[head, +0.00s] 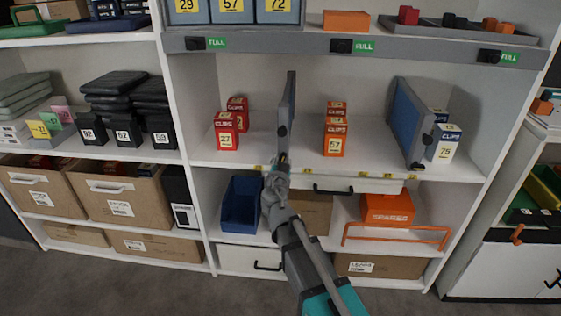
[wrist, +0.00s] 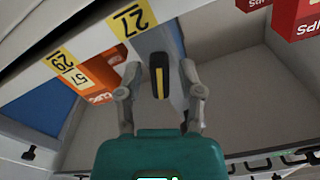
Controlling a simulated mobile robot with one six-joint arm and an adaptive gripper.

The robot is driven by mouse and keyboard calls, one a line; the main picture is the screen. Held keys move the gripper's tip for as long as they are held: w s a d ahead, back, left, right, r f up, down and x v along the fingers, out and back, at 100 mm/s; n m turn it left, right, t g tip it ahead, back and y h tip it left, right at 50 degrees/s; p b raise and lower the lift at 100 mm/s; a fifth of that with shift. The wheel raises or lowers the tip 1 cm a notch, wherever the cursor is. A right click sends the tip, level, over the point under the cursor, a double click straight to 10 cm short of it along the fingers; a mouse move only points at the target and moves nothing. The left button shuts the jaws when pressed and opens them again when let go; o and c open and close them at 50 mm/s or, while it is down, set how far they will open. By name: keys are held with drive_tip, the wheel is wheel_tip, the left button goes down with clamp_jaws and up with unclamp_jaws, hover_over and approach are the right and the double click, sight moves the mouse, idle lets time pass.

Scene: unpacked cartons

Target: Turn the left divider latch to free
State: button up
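The left divider (head: 290,95) is a grey-blue upright panel on the middle shelf, between red and orange boxes. Its latch (wrist: 159,75), a dark handle with a yellow stripe, stands at the divider's front edge in the wrist view, near the label 27. My gripper (head: 279,166) is at the foot of this divider in the head view and covers part of the front edge there. In the wrist view my gripper (wrist: 161,72) is open, with one finger on each side of the latch and visible gaps. The latch looks roughly in line with the divider; its exact setting is unclear.
Red boxes (head: 227,133) stand left of the divider and orange boxes (head: 335,137) right of it. A second, blue divider (head: 408,120) stands farther right. The shelf lip (head: 330,181) carries yellow labels. A blue bin (head: 241,205) sits below, left of my arm.

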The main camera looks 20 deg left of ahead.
clamp_jaws()
drive_tip(key=shift+n, duration=2.2)
drive_tip(key=shift+o, duration=1.4)
unclamp_jaws()
drive_tip(key=shift+s, duration=0.1)
